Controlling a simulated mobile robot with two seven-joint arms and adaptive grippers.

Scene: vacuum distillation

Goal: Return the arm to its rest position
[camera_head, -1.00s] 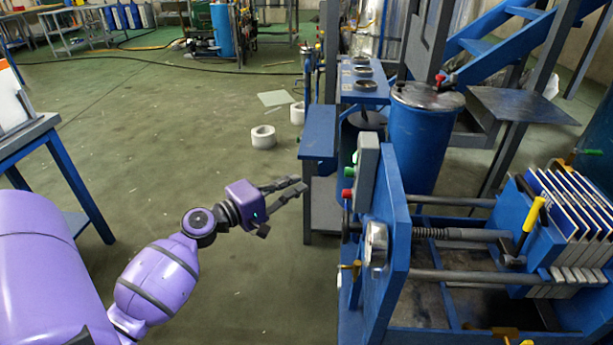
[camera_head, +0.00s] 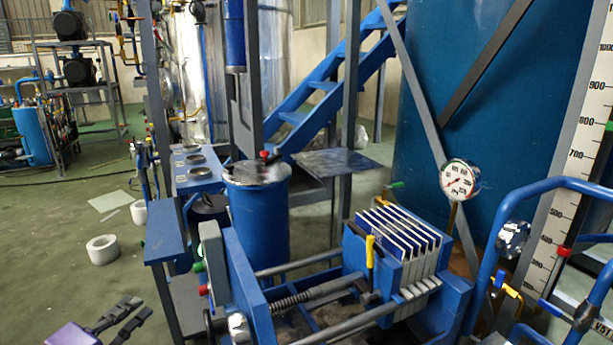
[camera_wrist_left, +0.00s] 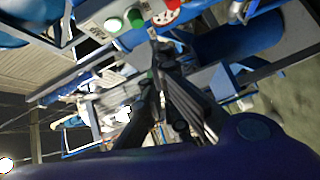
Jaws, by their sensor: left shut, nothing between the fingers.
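My left gripper (camera_head: 142,306) shows at the bottom left of the head view, with dark fingers and a purple wrist. It is shut and empty. It is over the green floor, left of the blue filter press frame (camera_head: 240,285), apart from it in the picture. In the left wrist view the dark fingers (camera_wrist_left: 160,65) point up the tilted picture toward a panel with green and red buttons. Most of my left arm is outside the head view. My right gripper is not in view.
A blue drum (camera_head: 258,222) stands behind the press. A pressure gauge (camera_head: 460,180) and blue rails are at the right. Floor with a white ring (camera_head: 102,250) is open at left.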

